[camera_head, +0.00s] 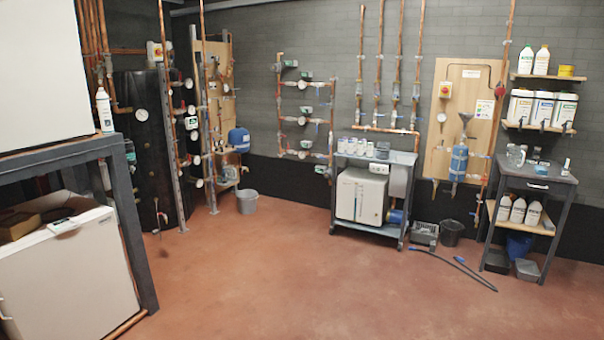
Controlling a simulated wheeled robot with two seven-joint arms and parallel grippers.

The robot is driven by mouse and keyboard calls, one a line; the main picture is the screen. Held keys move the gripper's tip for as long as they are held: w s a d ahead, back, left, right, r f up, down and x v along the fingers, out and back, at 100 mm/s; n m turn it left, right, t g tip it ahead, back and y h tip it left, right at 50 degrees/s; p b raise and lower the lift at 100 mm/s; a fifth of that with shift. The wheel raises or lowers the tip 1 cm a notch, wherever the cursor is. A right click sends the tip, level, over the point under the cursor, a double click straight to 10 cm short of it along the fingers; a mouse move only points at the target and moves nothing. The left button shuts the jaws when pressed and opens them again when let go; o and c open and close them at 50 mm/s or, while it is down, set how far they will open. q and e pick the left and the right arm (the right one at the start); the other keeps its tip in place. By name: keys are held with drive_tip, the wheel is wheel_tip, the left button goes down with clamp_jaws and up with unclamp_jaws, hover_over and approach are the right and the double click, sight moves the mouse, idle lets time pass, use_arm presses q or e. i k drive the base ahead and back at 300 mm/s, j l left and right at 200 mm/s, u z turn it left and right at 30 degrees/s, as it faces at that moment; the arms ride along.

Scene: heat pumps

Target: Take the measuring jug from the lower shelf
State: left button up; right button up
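I cannot make out a measuring jug for certain. Clear, jug-like vessels (516,155) stand on top of the dark workbench (538,184) at the right. The wooden lower shelf (546,225) of that bench holds several white bottles (518,210). A blue container (519,244) shows below that shelf. Small details on the shelves are too small to tell. Neither of my grippers is in view.
A grey cart (373,229) with a white box unit (361,196) stands at the back wall. A black bucket (451,232), a crate (424,233) and a dark hose (462,268) lie between cart and bench. A white cabinet (75,275) fills the left. The middle floor is clear.

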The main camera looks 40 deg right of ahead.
sight(232, 169)
drive_tip(key=z, duration=0.9)
drive_tip(key=i+z, duration=0.1)
drive_tip(key=i, duration=0.3)
drive_tip(key=i+z, duration=0.1)
drive_tip(key=i, duration=5.5)
drive_tip(key=i+u, duration=0.2)
drive_tip(key=i, duration=0.25)
drive_tip(key=i+l+u, duration=0.2)
drive_tip(key=i, duration=0.25)
drive_tip(key=i+l+u, duration=0.2)
drive_tip(key=i, duration=0.25)
drive_tip(key=i+l+u, duration=1.05)
